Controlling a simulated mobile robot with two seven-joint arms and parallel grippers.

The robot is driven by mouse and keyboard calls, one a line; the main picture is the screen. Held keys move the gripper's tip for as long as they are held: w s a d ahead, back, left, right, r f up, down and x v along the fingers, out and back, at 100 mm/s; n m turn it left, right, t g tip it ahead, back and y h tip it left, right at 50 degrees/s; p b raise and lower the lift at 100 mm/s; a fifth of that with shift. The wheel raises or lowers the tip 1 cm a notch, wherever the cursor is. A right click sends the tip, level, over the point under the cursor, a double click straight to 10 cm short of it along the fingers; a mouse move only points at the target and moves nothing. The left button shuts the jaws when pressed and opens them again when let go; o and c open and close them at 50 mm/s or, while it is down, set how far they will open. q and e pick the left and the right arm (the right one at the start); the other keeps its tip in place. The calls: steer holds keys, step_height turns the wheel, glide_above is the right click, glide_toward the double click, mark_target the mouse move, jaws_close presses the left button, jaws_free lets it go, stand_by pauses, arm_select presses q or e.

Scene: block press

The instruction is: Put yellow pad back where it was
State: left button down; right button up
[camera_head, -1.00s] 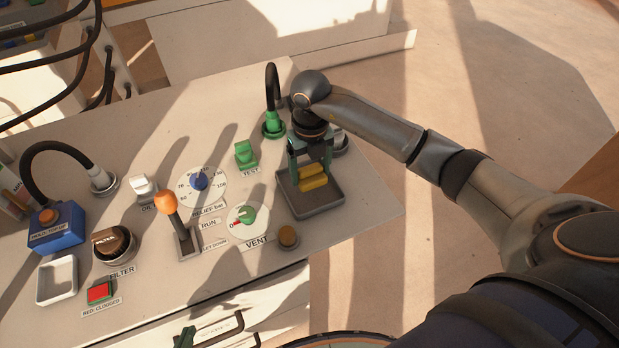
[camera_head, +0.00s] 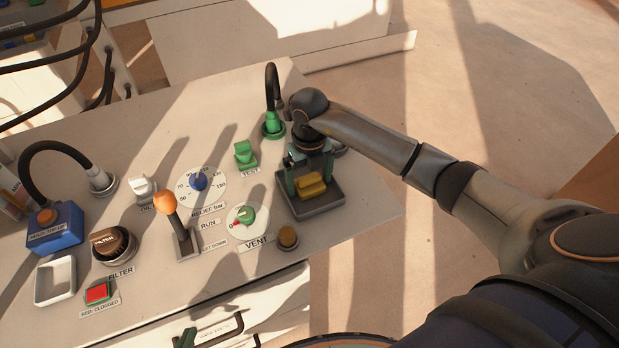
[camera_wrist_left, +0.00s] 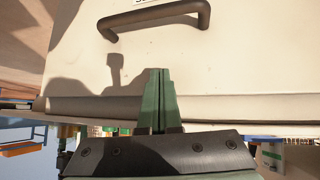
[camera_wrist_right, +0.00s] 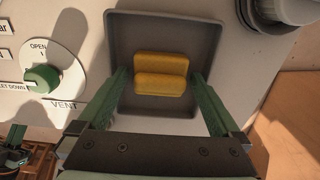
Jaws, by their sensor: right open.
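The yellow pad (camera_head: 311,184) lies in a shallow grey tray (camera_head: 320,208) at the right end of the panel. In the right wrist view it shows as two yellow bars (camera_wrist_right: 160,84) side by side, touching; I cannot tell whether they are one piece. My right gripper (camera_wrist_right: 160,80) is open, its green fingers on either side of the pad with gaps. In the head view the right gripper (camera_head: 310,180) points down over the tray. My left gripper (camera_wrist_left: 158,100) is shut and empty in front of the cabinet face, below the panel edge.
The green VENT knob (camera_head: 246,216), a brown button (camera_head: 288,237), the orange-topped lever (camera_head: 168,205) and a green hose plug (camera_head: 272,124) stand near the tray. A dark handle (camera_wrist_left: 155,17) is on the cabinet face. An empty white tray (camera_head: 55,281) is at the left.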

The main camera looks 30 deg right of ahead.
mark_target(310, 178)
steer(key=shift+r, duration=0.1)
arm_select(q)
steer(key=shift+r, duration=0.15)
arm_select(e)
steer(key=shift+r, duration=0.25)
arm_select(q)
steer(key=shift+s+a+p, duration=0.3)
steer(key=shift+s+p, duration=0.1)
steer(key=shift+p, duration=0.15)
arm_select(e)
step_height(310, 178, up, 12)
steer(key=shift+f, duration=0.15)
arm_select(q)
steer(key=shift+w+r, duration=0.15)
steer(key=shift+w, duration=0.05)
